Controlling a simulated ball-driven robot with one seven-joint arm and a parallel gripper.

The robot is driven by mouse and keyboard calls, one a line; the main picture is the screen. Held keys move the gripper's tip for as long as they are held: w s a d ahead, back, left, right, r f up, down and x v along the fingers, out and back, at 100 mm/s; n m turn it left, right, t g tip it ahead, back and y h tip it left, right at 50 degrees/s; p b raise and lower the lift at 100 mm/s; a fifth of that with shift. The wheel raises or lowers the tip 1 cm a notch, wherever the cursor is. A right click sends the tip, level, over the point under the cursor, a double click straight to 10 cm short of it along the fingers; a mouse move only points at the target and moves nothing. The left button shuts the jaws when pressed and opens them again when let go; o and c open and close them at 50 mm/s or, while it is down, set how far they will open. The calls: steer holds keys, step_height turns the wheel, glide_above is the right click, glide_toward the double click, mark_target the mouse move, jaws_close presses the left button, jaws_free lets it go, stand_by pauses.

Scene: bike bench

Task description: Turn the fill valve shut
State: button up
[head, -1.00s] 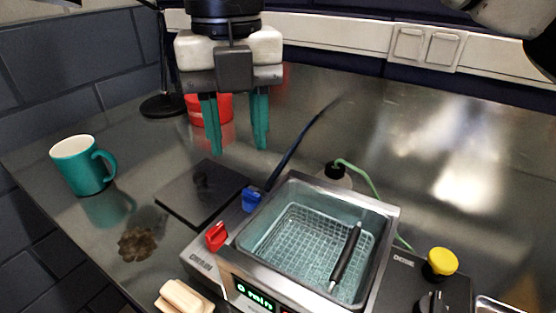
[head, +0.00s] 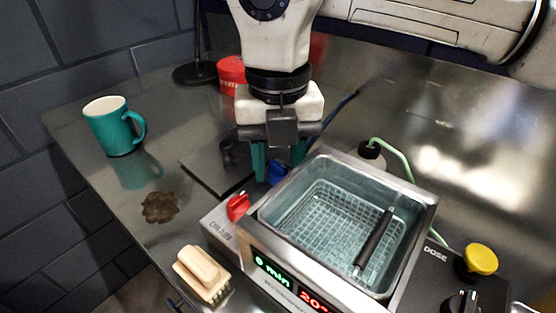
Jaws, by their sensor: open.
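The blue valve handle (head: 277,174) sits at the back left corner of the steel bath (head: 345,160), and no fill label on it is readable. A red valve handle (head: 238,206) stands nearer on the same side, by the word DRAIN. My gripper (head: 279,165) points down at the blue handle with its green fingers apart. One finger shows left of the handle and one right of it. The lower fingertips are partly hidden, so I cannot tell whether they touch it.
A mesh basket (head: 330,222) with a black handle is in the bath. A teal mug (head: 113,127), a dark stain (head: 159,207) and a wooden brush (head: 201,273) are at the left. A yellow knob (head: 480,259) is at the right. A red tub (head: 231,72) stands behind my gripper.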

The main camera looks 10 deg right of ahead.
steer(key=shift+f, duration=0.1)
steer(key=shift+c, duration=0.3)
steer(key=c, duration=0.7)
